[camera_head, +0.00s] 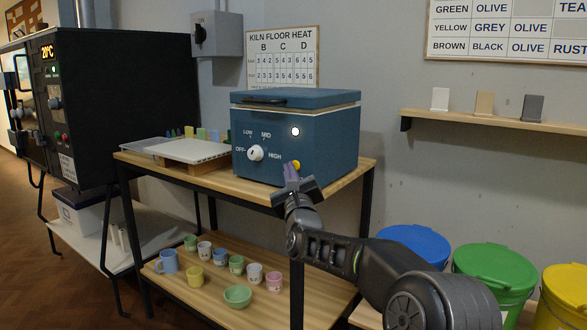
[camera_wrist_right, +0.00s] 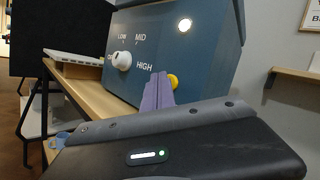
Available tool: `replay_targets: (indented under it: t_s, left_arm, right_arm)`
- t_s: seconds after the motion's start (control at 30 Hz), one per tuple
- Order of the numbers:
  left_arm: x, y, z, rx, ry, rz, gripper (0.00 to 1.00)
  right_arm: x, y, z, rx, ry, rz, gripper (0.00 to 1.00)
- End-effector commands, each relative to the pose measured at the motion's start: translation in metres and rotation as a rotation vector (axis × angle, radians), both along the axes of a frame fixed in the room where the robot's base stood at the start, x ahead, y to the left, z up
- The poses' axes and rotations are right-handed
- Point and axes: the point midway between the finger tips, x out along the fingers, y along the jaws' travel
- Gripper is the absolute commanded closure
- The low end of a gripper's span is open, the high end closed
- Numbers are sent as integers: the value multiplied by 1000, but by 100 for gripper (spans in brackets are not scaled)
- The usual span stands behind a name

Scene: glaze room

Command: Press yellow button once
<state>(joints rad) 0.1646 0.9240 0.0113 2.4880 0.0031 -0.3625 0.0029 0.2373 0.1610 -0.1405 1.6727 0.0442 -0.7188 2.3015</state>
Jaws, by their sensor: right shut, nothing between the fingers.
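The yellow button (camera_head: 297,165) is on the front face of a blue box-shaped kiln (camera_head: 315,145), at its lower right, below a lit white lamp (camera_head: 295,132). My right gripper (camera_head: 290,171) is shut and empty, its purple-grey fingertips just in front of the kiln, beside the button. In the right wrist view, the fingers (camera_wrist_right: 158,92) stand close to the left of the button (camera_wrist_right: 173,81) and overlap its edge. I cannot tell whether they touch it. My left gripper is not in view.
The kiln stands on a wooden-topped table (camera_head: 258,192) with a white dial (camera_head: 255,153) left of the button. Several cups and a green bowl (camera_head: 238,296) are on the lower shelf. Lidded buckets (camera_head: 493,268) stand at the right. A black oven (camera_head: 120,100) is at the left.

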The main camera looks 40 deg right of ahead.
Motion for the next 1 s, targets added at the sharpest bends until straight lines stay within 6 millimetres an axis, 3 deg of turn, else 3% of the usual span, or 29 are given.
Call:
replay_targets:
  t_s: [1.0]
  left_arm:
    - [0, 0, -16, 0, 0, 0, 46]
  right_arm:
    - [-6, 18, -2, 0, 0, 0, 100]
